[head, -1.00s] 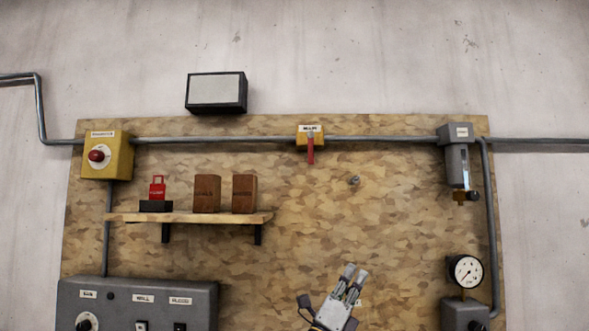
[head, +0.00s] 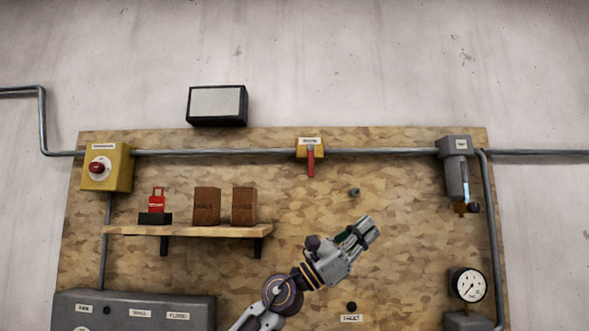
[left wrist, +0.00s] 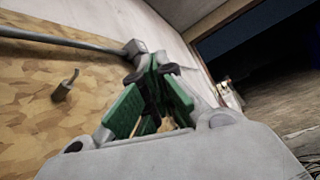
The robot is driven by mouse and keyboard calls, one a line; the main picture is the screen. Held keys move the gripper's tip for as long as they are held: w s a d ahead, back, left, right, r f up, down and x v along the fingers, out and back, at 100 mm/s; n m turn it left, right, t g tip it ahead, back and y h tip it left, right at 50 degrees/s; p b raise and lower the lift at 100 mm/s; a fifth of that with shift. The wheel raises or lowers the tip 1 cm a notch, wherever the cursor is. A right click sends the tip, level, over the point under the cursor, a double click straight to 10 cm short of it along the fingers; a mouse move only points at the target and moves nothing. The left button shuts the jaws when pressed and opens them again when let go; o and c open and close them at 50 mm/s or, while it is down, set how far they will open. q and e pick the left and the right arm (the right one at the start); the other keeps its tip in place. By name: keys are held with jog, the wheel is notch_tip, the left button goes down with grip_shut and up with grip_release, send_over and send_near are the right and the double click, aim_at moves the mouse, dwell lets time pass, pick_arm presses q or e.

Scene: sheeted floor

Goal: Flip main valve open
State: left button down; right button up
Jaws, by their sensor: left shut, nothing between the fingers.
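The main valve (head: 310,148) is a yellow block with a label, set in the grey pipe at the upper middle of the board. Its red lever (head: 311,162) hangs straight down, across the pipe. My left gripper (head: 368,229) is below and to the right of the lever, apart from it, pointing up and right. Its fingers are shut with nothing between them. In the left wrist view the green-sided fingers (left wrist: 150,92) fill the middle. The valve cannot be made out in that view. My right gripper is not in view.
A small peg (head: 354,192) sticks out of the board (head: 300,260) between lever and gripper; it also shows in the left wrist view (left wrist: 66,85). A shelf (head: 190,231) with blocks is left, a grey filter unit (head: 456,170) and gauge (head: 468,284) right.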

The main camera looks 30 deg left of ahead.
pick_arm(q)
notch_tip(320, 180, up, 3)
jog(key=a+m+g, duration=0.1)
jog(key=m+g, duration=0.1)
jog(key=m, duration=0.2)
jog(key=m+t+y, duration=0.3)
jog(key=t+y, duration=0.1)
jog(key=y, duration=1.1)
send_near(311, 161)
jog(key=s+a+f, duration=0.1)
jog(key=s+a, duration=0.4)
jog(key=a, duration=0.3)
jog(key=shift+w+d+f, duration=0.15)
jog(key=shift+d+f, duration=0.05)
jog(key=shift+f, duration=0.05)
jog(key=shift+w, duration=0.1)
jog(key=d+p+x, duration=0.3)
jog(key=x, duration=0.9)
jog(key=shift+f, duration=0.25)
jog(key=shift+a+f, duration=0.15)
